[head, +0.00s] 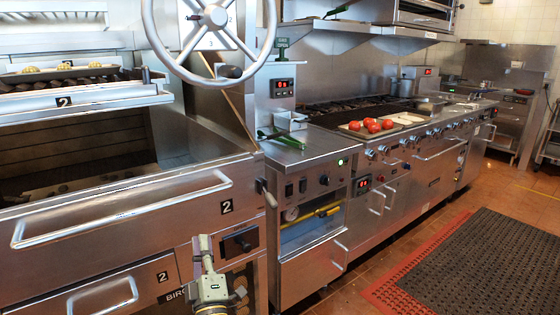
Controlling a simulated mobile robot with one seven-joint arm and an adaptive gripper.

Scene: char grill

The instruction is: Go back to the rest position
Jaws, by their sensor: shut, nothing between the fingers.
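My gripper (203,242) shows at the bottom of the head view, left of centre. Its narrow end points up and away from me, with the wider grey body of my arm below it. The fingers look shut and hold nothing. It appears in front of the grill's lower front, left of a dark control knob panel (240,243). From this one view I cannot tell how far it is from the metal. The rest of my arm is cut off by the lower edge.
The char grill (75,195) with its long handle fills the left, below a large handwheel (208,28). A steel counter (300,152) and a range with tomatoes (371,125) on a tray run to the right.

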